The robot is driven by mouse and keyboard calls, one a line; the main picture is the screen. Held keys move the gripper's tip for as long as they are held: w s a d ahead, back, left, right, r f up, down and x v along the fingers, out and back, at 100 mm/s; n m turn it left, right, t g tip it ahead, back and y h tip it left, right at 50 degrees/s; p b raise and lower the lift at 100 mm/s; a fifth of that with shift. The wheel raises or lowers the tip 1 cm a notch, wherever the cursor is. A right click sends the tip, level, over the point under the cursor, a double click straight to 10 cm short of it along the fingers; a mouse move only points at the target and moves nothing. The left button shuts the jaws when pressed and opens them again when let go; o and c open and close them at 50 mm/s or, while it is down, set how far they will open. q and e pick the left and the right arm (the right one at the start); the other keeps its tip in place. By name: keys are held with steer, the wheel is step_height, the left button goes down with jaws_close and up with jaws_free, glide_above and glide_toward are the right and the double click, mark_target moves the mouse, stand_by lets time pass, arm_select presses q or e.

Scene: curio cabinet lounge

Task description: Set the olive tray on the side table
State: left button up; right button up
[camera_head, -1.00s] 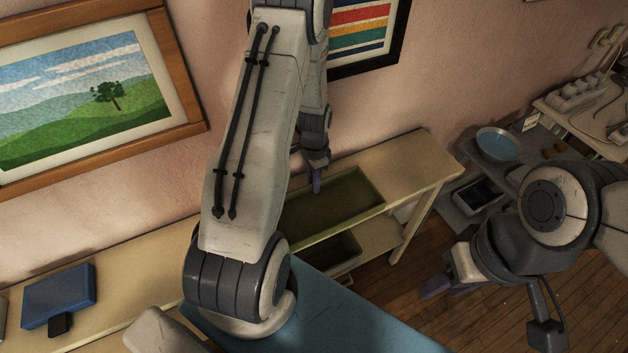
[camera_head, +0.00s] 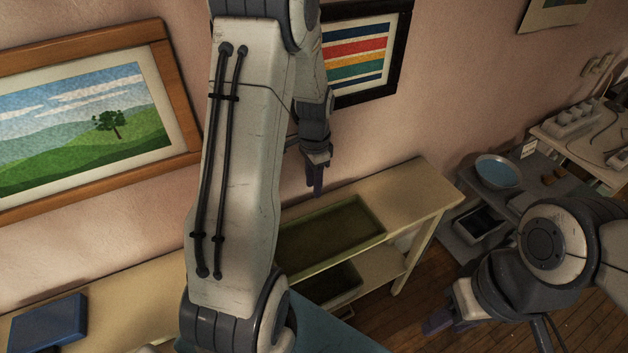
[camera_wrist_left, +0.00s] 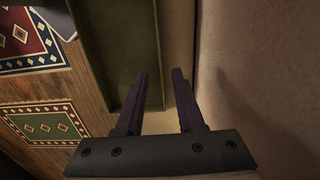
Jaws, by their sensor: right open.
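The olive tray (camera_head: 330,240) lies flat on the cream side table (camera_head: 412,187), against the wall side. My left arm hides its left end. My left gripper (camera_head: 316,192) is raised above the tray, near the wall, with its fingers pointing down. In the left wrist view the left gripper (camera_wrist_left: 159,75) is open with nothing between its fingers; the tray (camera_wrist_left: 118,45) shows below, beyond the fingertips. My right gripper (camera_head: 440,318) is open and low at the right, over the wooden floor, away from the tray.
A dark bin (camera_head: 338,288) sits on the table's lower shelf. A grey stand at right holds a blue bowl (camera_head: 497,172). A blue box (camera_head: 47,322) lies at lower left. Patterned rugs (camera_wrist_left: 45,125) cover part of the floor. The table's right end is clear.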

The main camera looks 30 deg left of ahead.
arm_select(q)
steer(key=s+d+r+m, duration=0.1)
steer(key=s+d+r, duration=0.3)
steer(key=d, duration=0.5)
steer(key=s+d+r, duration=0.3)
steer(key=d+r, duration=0.2)
steer(key=d, duration=0.4)
steer(key=s+d+r, duration=0.1)
steer(key=s+d, duration=0.3)
steer(key=s, duration=0.3)
steer(key=s+d+r+h, duration=0.1)
steer(key=s+d+r, duration=0.1)
steer(key=s, duration=0.5)
steer(key=shift+s+d, duration=0.15)
steer(key=shift+d, duration=0.7)
